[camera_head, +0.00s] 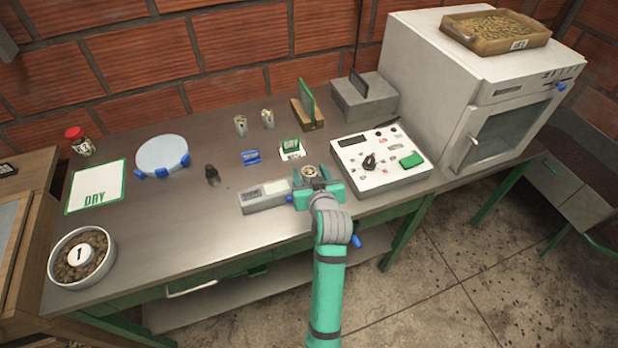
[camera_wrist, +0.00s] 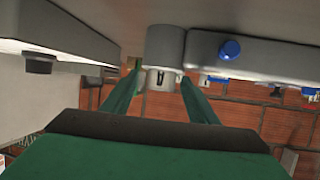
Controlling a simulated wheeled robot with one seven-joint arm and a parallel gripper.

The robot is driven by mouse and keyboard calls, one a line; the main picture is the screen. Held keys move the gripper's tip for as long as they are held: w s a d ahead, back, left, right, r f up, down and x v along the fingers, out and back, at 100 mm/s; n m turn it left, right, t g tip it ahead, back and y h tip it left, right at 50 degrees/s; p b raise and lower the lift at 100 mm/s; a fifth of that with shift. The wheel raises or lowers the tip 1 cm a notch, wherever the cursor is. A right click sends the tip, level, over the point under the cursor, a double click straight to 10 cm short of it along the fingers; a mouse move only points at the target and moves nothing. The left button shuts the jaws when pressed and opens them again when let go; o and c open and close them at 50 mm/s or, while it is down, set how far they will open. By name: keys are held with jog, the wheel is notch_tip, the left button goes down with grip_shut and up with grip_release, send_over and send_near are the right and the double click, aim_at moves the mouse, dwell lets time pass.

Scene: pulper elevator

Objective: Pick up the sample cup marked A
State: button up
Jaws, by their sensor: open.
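A small pale cup (camera_head: 310,170) with beans stands at the right end of the grey handheld-type meter (camera_head: 265,195). In the wrist view the cup (camera_wrist: 161,79) pokes out of the meter's round grey end, with a dark mark I cannot read. My gripper (camera_head: 318,188) is at this cup from the front side, its green fingers (camera_wrist: 160,95) spread to either side of it. The fingers are open; I cannot tell whether either touches it. Two similar small cups, one on the left (camera_head: 240,125) and one on the right (camera_head: 267,118), stand further back; their marks are too small to read.
A white control box (camera_head: 380,160) stands close to my gripper's right. A green-and-white block (camera_head: 291,148) and a blue item (camera_head: 250,156) lie behind the meter. A dark knob-like object (camera_head: 212,175) stands left.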

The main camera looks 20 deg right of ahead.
aim_at(307, 168)
jog(key=x, duration=0.4)
jog(key=shift+w, duration=0.1)
jog(key=c, duration=1.1)
jog(key=shift+c, duration=0.2)
jog(key=shift+r, duration=0.2)
